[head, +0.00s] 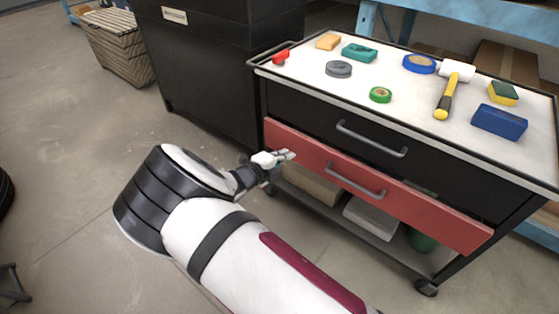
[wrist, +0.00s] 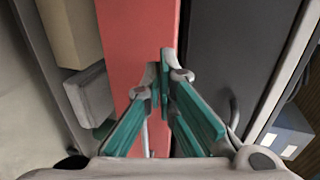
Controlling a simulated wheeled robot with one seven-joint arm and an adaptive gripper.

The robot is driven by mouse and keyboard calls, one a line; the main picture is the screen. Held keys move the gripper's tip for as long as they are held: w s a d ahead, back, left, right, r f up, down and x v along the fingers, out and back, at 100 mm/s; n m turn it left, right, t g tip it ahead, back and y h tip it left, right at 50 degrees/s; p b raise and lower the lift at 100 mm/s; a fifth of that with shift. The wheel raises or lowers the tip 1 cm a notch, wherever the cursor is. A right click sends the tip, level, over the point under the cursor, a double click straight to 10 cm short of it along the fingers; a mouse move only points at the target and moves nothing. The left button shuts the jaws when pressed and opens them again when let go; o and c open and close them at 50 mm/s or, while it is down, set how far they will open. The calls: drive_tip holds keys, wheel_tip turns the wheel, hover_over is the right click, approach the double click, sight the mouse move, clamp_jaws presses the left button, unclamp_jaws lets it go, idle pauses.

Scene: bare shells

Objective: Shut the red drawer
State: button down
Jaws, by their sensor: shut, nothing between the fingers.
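The red drawer (head: 408,203) is in the dark tool cart, below a black drawer, and stands partly pulled out. A narrow gap into it shows behind its right part. Its grey bar handle (head: 355,182) runs along the middle of the front. My gripper (head: 288,155) is shut and empty, at the left part of the red front, left of the handle. In the wrist view the red front (wrist: 125,45) runs up the picture beside my closed fingertips (wrist: 163,62). I cannot tell whether they touch it.
The black drawer (head: 300,112) above is shut. The white cart top (head: 400,110) holds a mallet (head: 446,97), tape rolls and several small items. Boxes lie on the lower shelf (head: 384,243). A black cabinet (head: 210,70) stands to the left. The floor in front is clear.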

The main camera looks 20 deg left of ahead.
sight(306, 140)
drive_tip(key=b+x, duration=0.1)
drive_tip(key=x, duration=0.3)
drive_tip(key=b+x, duration=0.1)
drive_tip(key=x, duration=0.2)
drive_tip(key=shift+w+d+r+b, duration=0.1)
drive_tip(key=shift+w+r+b, duration=0.1)
drive_tip(key=shift+r+b, duration=0.1)
drive_tip(key=shift+w+d+r, duration=0.1)
drive_tip(key=shift+w+d, duration=0.15)
drive_tip(key=shift+w, duration=0.35)
drive_tip(key=w, duration=0.1)
drive_tip(key=w+d, duration=0.1)
drive_tip(key=w, duration=0.1)
drive_tip(key=shift+w+d, duration=0.1)
